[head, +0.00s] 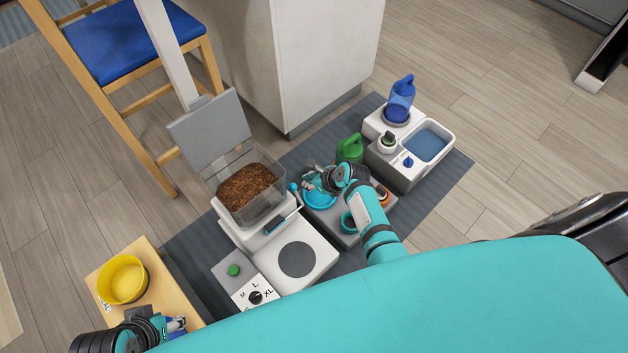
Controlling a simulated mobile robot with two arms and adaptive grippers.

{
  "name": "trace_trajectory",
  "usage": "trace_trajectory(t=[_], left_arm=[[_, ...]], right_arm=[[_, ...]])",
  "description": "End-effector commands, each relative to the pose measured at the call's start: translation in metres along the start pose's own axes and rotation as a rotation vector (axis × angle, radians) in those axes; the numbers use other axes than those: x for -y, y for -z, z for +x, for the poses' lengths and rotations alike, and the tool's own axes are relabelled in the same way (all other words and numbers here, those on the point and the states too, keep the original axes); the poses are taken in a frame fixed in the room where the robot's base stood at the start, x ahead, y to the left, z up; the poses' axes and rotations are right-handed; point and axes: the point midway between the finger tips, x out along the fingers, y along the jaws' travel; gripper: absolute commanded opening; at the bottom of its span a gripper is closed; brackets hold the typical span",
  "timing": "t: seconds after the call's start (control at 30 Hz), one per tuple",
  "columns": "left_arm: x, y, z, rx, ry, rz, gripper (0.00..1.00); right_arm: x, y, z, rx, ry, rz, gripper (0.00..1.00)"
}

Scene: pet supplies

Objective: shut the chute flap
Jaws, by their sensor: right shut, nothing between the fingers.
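The feeder (262,236) is white, with a clear bin of brown kibble on top. My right gripper (308,178) is shut and empty, to the right of the bin and above a teal bowl (320,199), apart from the flap. My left gripper (178,325) is at the bottom left near the wooden stand, far from the flap; its fingers are too small to read.
The bin's grey lid (210,130) stands open. A dial (255,297) and green button (233,270) sit at front left. A yellow bowl (123,280) is on the wooden stand. A green can (350,149) and a water unit (401,172) stand right. A white cabinet (300,60) rises behind.

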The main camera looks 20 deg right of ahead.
Motion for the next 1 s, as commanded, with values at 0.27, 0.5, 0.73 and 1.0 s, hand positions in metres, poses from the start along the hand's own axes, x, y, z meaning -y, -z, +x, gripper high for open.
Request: trace_trajectory(t=[0.27,0.5,0.73,1.0], left_arm=[[0.000,0.000,0.000,0.000,0.000,0.000,0.29],[0.000,0.000,0.000,0.000,0.000,0.000,0.29],[0.000,0.000,0.000,0.000,0.000,0.000,0.29],[0.000,0.000,0.000,0.000,0.000,0.000,0.29]], right_arm=[[0.000,0.000,-0.024,-0.001,0.000,0.000,0.00],[0.000,0.000,-0.026,0.000,0.000,0.000,0.00],[0.000,0.000,-0.026,0.000,0.000,0.000,0.00],[0.000,0.003,-0.030,-0.010,0.003,-0.062,0.00]])
